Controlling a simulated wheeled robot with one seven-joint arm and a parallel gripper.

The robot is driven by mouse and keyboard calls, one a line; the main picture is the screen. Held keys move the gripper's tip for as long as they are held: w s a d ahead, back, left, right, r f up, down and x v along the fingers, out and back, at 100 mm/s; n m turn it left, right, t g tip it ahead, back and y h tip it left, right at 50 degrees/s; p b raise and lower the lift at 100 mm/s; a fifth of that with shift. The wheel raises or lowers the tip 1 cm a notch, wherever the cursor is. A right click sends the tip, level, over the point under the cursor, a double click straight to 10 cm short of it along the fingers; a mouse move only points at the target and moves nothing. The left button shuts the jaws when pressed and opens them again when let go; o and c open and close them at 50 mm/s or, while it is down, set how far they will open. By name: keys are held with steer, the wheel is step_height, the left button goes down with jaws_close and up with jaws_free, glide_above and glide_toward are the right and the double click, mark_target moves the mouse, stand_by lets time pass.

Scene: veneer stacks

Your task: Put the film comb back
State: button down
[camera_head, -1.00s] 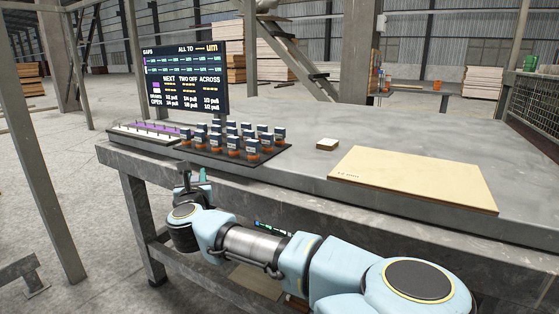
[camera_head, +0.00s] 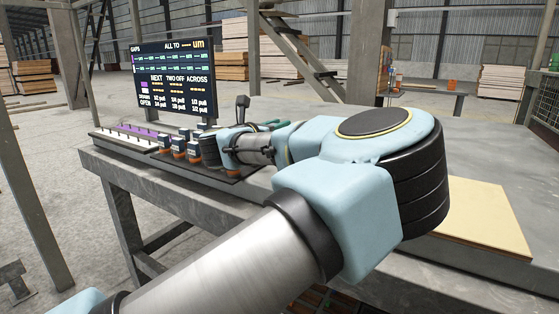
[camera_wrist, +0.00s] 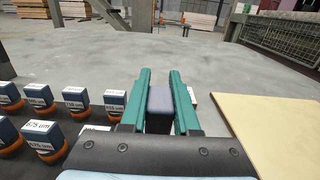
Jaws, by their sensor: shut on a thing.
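My gripper (camera_wrist: 159,100) has teal fingers shut on a dark blue-grey block (camera_wrist: 159,108) in the wrist view. The block's lower part is hidden, and I cannot tell whether it is the film comb. In the head view my gripper (camera_head: 270,125) is above the right part of the black tray (camera_head: 222,178), partly hidden by my arm. Blue blocks with orange bases (camera_head: 178,146) stand on the tray; in the wrist view, labelled ones (camera_wrist: 42,136) stand left of the fingers. A white rack (camera_head: 118,144) with a purple strip (camera_head: 138,130) lies left of the tray.
A dark screen (camera_head: 172,80) stands behind the tray. A pale wooden panel (camera_head: 488,220) lies on the right of the grey table (camera_head: 300,118); it also shows in the wrist view (camera_wrist: 268,125). My arm hides much of the table's middle.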

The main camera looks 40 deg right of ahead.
steer(key=shift+f, duration=3.9)
steer(key=shift+f, duration=0.1)
steer(key=c, duration=0.7)
jaws_free()
steer(key=shift+o, duration=0.2)
steer(key=shift+r, duration=0.2)
steer(key=shift+a+f, duration=0.15)
steer(key=shift+a, duration=0.25)
steer(key=b+v, duration=0.1)
steer(key=v, duration=1)
steer(key=shift+s+a, duration=0.1)
steer(key=shift+a, duration=0.05)
